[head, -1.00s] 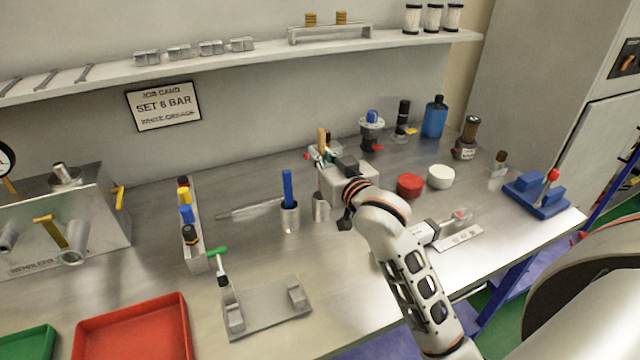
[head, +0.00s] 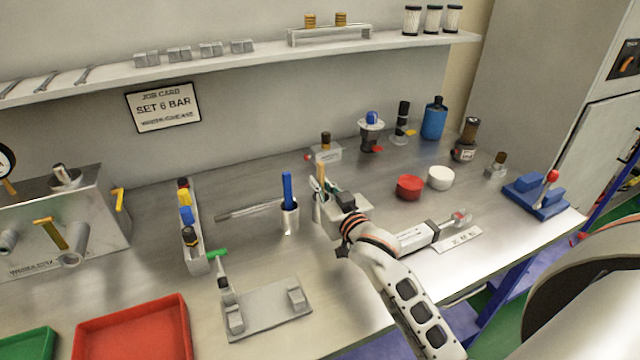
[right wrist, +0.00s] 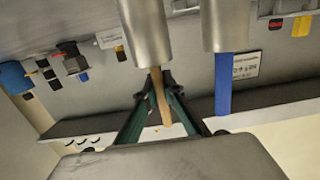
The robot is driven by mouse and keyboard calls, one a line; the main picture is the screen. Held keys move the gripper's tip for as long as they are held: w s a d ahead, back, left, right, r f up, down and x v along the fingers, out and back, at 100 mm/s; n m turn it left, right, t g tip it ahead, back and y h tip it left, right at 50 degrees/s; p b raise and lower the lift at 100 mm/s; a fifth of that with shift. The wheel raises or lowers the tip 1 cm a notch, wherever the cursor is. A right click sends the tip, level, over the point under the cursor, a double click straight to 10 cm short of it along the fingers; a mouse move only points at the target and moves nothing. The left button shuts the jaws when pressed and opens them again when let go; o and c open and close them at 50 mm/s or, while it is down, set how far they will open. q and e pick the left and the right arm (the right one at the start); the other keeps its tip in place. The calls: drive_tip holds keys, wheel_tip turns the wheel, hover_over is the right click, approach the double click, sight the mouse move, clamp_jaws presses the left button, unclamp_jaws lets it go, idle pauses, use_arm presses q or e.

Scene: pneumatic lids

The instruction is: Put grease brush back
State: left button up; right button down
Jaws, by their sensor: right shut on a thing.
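The grease brush, with a tan wooden handle (head: 321,171), stands roughly upright at the mouth of a small metal cup (head: 318,211). My right gripper (head: 324,186) is shut on the handle just above this cup. In the right wrist view the tan handle (right wrist: 160,98) lies between the fingertips (right wrist: 156,80), and its hidden end passes into the metal cup (right wrist: 145,35). How deep the brush sits, and its bristles, cannot be seen. My left gripper is not in view.
A second metal cup (head: 290,219) holding a blue-handled tool (head: 287,188) stands close on the left. A red lid (head: 410,186) and a white lid (head: 440,177) lie to the right. A metal fixture plate (head: 268,310) is in front. Bench between is partly clear.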

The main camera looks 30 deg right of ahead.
drive_tip(key=shift+f, duration=0.15)
drive_tip(key=c, duration=2.2)
unclamp_jaws()
drive_tip(key=shift+o, duration=0.2)
drive_tip(key=shift+r, duration=0.2)
drive_tip(key=s, duration=1.2)
drive_tip(key=shift+a+r+b, duration=0.3)
drive_tip(key=shift+r+b, duration=0.15)
